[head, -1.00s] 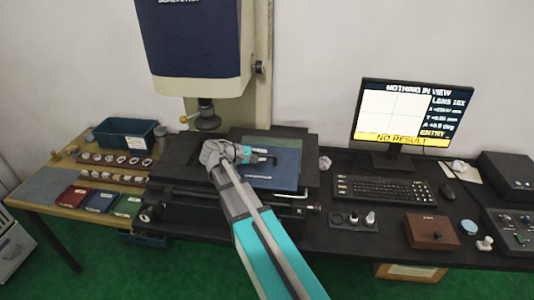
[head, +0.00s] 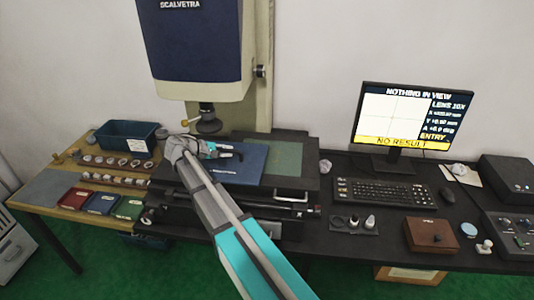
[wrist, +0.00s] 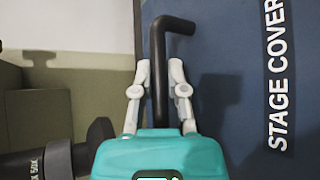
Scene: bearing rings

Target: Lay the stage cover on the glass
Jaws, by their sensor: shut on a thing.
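The stage cover (head: 247,174) is a flat blue plate with a black bent handle. It lies level over the middle of the microscope stage, and its lettering shows in the wrist view (wrist: 245,120). My gripper (head: 236,154) is shut on the handle; in the wrist view its fingers (wrist: 160,72) sit either side of the handle's black bar (wrist: 158,42). The green glass (head: 285,157) shows uncovered to the right of the cover; any part beneath the cover is hidden. I cannot tell whether the cover touches the stage.
The microscope's objective (head: 208,121) hangs close behind my gripper; it also shows at the lower left of the wrist view (wrist: 35,160). A blue bin (head: 125,136) and ring racks stand left. The monitor (head: 412,117) and keyboard (head: 380,190) stand right.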

